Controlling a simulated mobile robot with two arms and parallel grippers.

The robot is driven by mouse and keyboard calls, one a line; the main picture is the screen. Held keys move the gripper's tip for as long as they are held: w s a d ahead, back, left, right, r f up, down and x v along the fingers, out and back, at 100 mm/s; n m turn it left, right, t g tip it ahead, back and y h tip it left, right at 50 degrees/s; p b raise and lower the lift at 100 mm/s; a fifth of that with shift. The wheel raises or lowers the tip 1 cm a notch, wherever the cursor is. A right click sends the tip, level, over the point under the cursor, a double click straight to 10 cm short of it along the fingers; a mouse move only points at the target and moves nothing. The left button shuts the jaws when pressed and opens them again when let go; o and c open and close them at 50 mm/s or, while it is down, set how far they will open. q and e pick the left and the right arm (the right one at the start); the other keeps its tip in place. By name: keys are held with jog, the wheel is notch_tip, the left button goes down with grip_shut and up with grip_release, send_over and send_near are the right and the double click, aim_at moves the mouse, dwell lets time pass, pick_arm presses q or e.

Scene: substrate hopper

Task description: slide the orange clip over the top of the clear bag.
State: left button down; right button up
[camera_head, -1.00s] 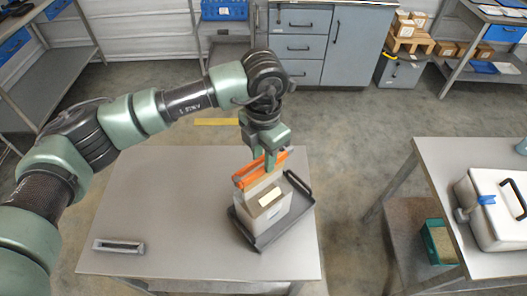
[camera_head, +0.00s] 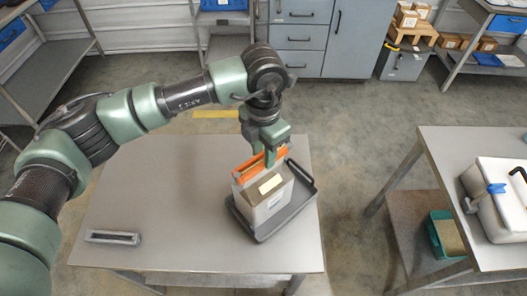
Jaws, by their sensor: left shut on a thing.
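The clear bag (camera_head: 268,198) stands upright in a dark tray (camera_head: 250,231) on the grey table, with a pale label on its front. The orange clip (camera_head: 250,169) lies across the top of the bag, tilted, its right end higher in the picture. My left gripper (camera_head: 267,160) points down from above and is shut on the clip near its right half. The fingers hide part of the clip, so I cannot tell how fully it sits over the bag's top edge. My right gripper is not in view.
A small grey slotted holder (camera_head: 112,237) lies at the table's front left. The middle left of the table (camera_head: 160,195) is clear. A second table at right carries a white box (camera_head: 500,205) with a blue latch; a green bin (camera_head: 445,235) sits below.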

pick_arm(q)
jog(key=shift+b, duration=0.4)
jog(key=c, duration=1)
grip_release()
jog(key=o, duration=0.6)
jog(key=shift+r+p, duration=1.2)
jog(key=shift+r, duration=2.3)
